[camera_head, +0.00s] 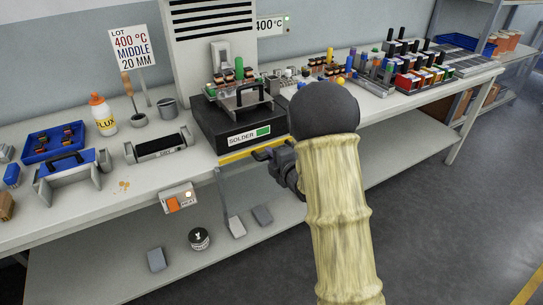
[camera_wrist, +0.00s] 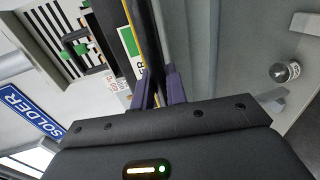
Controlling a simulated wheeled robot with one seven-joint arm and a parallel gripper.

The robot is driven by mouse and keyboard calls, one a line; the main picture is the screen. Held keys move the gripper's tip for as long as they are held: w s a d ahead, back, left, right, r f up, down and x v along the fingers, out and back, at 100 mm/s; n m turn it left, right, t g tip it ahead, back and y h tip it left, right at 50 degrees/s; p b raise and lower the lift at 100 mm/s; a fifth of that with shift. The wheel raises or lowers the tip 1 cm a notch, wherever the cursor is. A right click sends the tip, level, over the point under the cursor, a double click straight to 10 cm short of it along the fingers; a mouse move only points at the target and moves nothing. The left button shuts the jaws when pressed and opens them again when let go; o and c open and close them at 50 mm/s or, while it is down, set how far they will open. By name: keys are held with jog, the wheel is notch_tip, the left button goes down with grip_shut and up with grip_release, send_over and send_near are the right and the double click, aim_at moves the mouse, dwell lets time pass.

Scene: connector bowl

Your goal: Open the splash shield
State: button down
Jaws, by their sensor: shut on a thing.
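The solder unit (camera_head: 235,122) is a black box with a SOLDER label on its front, standing on the bench. A yellow strip (camera_head: 240,152) runs along its lower front. A clear panel, apparently the splash shield (camera_head: 222,190), shows faintly below that strip; its full outline is hard to make out. My gripper (camera_head: 260,154) is at the right part of the strip, in front of the unit. In the wrist view my gripper (camera_wrist: 159,82) has its fingers close together, shut on a thin part beside the yellow strip (camera_wrist: 132,40). The gripped part is mostly hidden between the fingers.
A rack with a black handle (camera_head: 250,97) sits on top of the solder unit. A grey tray (camera_head: 158,145) and a control box with an orange switch (camera_head: 177,199) are to the left. A lower shelf (camera_head: 110,262) holds small blocks and a jar (camera_head: 199,238).

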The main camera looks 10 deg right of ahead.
jog(key=shift+f+b, duration=0.55)
jog(key=shift+f, duration=0.45)
jog(key=c, duration=1.5)
grip_release()
jog(key=shift+r, duration=0.1)
jog(key=shift+s, duration=0.1)
jog(key=b+v, duration=0.1)
jog(key=v, duration=0.5)
jog(key=b+v, duration=0.2)
jog(key=v, duration=0.3)
jog(key=shift+s+d, duration=0.15)
jog(key=shift+s, duration=0.3)
jog(key=shift+s+b, duration=0.1)
jog(key=shift+b, duration=0.35)
